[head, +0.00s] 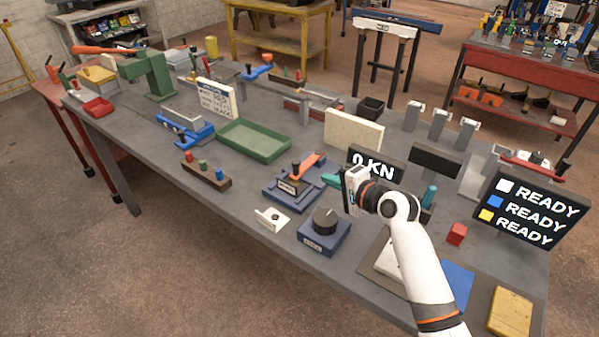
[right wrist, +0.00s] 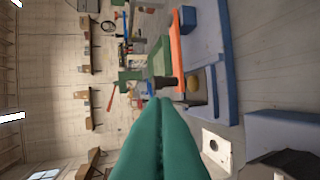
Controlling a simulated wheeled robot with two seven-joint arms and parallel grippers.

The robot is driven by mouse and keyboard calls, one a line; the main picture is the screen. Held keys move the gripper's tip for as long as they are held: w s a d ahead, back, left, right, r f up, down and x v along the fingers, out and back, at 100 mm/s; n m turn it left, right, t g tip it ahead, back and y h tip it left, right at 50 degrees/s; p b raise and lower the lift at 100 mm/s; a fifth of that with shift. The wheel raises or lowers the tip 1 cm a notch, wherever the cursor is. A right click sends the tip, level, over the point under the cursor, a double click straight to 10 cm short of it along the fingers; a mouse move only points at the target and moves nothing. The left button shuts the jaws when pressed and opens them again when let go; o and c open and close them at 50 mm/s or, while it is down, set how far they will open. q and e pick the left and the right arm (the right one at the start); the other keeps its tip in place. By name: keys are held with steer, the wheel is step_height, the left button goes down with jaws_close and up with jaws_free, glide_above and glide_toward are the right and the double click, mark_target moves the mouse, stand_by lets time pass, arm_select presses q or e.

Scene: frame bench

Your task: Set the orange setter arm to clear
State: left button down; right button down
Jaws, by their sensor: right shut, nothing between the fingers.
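The orange setter arm (head: 307,164) sits on a blue base (head: 277,192) in the middle of the bench, slanting up and to the right in the head view. A dark upright knob stands by its near end, above a small label plate (head: 289,186) too small to read. In the right wrist view the orange arm (right wrist: 177,52) lies beyond my fingertips, with a dark knob (right wrist: 167,82) just ahead of them. My right gripper (head: 330,180), with teal fingers, is shut and empty, just right of the setter. Its fingers also show in the right wrist view (right wrist: 159,101). My left gripper is out of view.
A dark rotary knob on a blue box (head: 323,233) and a small white plate (head: 272,218) stand in front. A "0 KN" display (head: 376,166) and a cream panel (head: 353,132) stand behind. A green tray (head: 254,141) lies left. A READY board (head: 530,211) stands right.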

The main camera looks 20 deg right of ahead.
mark_target(299, 166)
arm_select(q)
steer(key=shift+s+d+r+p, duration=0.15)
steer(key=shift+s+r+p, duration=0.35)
steer(key=shift+p, duration=0.05)
arm_select(e)
steer(key=x, duration=0.9)
steer(key=shift+w+a+f, duration=0.15)
steer(key=shift+w+f, duration=0.05)
steer(key=shift+w, duration=0.15)
